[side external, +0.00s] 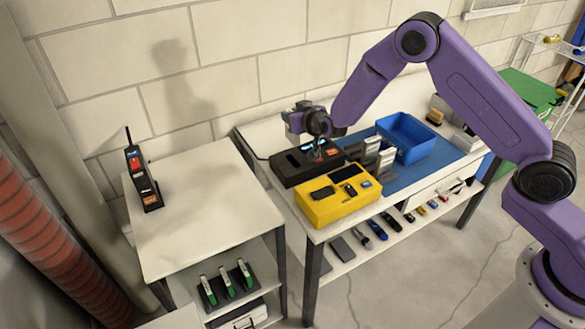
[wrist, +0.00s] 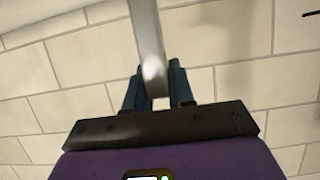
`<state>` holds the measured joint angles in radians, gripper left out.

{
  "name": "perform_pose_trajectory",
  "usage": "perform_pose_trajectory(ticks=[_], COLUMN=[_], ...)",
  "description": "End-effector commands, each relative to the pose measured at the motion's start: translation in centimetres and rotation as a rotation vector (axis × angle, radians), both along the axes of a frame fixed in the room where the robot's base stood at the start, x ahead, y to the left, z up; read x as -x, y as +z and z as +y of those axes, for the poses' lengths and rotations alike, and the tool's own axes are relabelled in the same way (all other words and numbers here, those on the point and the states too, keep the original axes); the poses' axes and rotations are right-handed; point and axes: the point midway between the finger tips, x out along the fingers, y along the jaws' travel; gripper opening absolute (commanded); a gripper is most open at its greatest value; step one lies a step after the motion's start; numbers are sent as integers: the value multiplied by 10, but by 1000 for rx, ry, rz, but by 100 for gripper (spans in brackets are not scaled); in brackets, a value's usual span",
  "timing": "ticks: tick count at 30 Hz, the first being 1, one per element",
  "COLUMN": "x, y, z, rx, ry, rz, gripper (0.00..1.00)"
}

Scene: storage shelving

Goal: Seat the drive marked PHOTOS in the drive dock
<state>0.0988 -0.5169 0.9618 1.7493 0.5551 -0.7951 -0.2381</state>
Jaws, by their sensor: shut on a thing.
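My gripper (side external: 318,143) is over the black dock (side external: 287,172) on the workbench, with its fingers pointing down close to the dock's top. In the wrist view, my gripper (wrist: 156,72) has its fingers on either side of a narrow grey, metallic thing (wrist: 150,40), seemingly a drive seen edge-on, and is shut on it. No marking on it is readable. I cannot tell from the side view whether its lower end touches the dock. Other grey drives (side external: 386,161) stand upright on the bench, right of the dock; their labels are not readable.
A yellow case (side external: 325,208) with small items is in front of the dock. A blue bin (side external: 418,150) is to the right. The wall is close behind the bench.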

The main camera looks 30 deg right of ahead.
Motion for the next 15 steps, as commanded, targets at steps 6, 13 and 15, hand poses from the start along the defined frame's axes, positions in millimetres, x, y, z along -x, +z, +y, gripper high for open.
perform_pose_trajectory(ticks=[6,13,15], x=[0,0,0], y=[-22,-53,-61], z=[1,0,0], rx=[0,0,-1], ry=[1,2,2], rz=[-2,-1,-1], gripper=[0,0,0])
